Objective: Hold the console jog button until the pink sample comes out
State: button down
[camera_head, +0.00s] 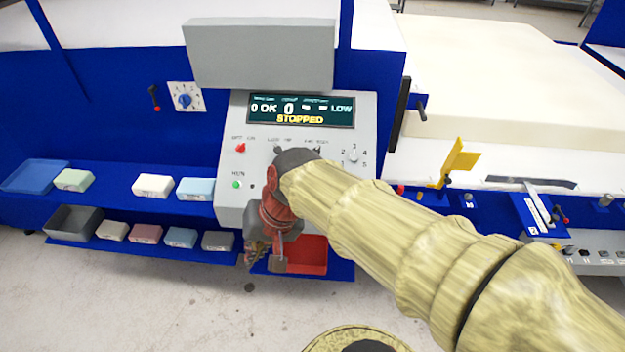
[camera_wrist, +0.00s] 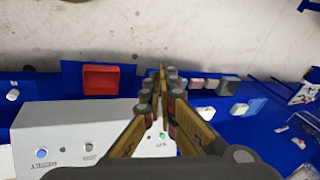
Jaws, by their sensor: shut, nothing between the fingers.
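The console (camera_head: 226,112) has a sloped grey face and a screen (camera_head: 301,109) reading STOPPED, with OK and LOW above. A red knob (camera_head: 240,148) and a green button (camera_head: 236,184) show on its left side. A pink block (camera_head: 145,234) lies on the lower left shelf. My gripper (camera_head: 263,263) is shut and empty, pointing down by the console's lower front; it also shows in the wrist view (camera_wrist: 163,78). My arm hides the console's lower right.
A red tray (camera_head: 315,254) sits below the console, beside my gripper. Several pale blocks, a blue tray (camera_head: 35,174) and a grey bin (camera_head: 72,222) stand on the left shelves. A yellow flag (camera_head: 461,158) rises at the right. The floor in front is clear.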

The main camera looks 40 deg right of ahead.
jog(key=w+d+r+m+t+y+p, duration=0.25)
jog(key=w+d+m+p, duration=0.65)
jog(key=m, duration=0.5)
jog(key=d+f+m+t+h+p, duration=0.1)
jog(key=d+f+m+p, duration=0.1)
jog(key=d+m, duration=0.4)
jog(key=d+f+m+t+p, duration=0.1)
jog(key=d+m+t+p, duration=0.1)
jog(key=d+m, duration=0.4)
jog(key=d+p, duration=0.1)
jog(key=d, duration=0.3)
jog(key=shift+s+f+h+p, duration=0.2)
jog(key=shift+f+h+p, duration=0.15)
jog(key=shift+f+p, duration=0.05)
jog(key=shift+f, duration=0.1)
jog(key=shift+w+d+f+b, duration=0.55)
jog(key=shift+f+b, duration=0.4)
jog(key=shift+f, duration=0.25)
jog(key=shift+w+d+f+b, duration=0.55)
jog(key=shift+f+b, duration=0.35)
jog(key=shift+f, duration=0.3)
jog(key=shift+w+d+f+b, duration=0.45)
jog(key=shift+d+f+b, duration=0.15)
jog(key=shift+f+b, duration=0.5)
jog(key=shift+f, duration=0.25)
jog(key=shift+w+d+f, duration=0.1)
jog(key=shift+d+f, duration=0.1)
jog(key=shift+f, duration=0.05)
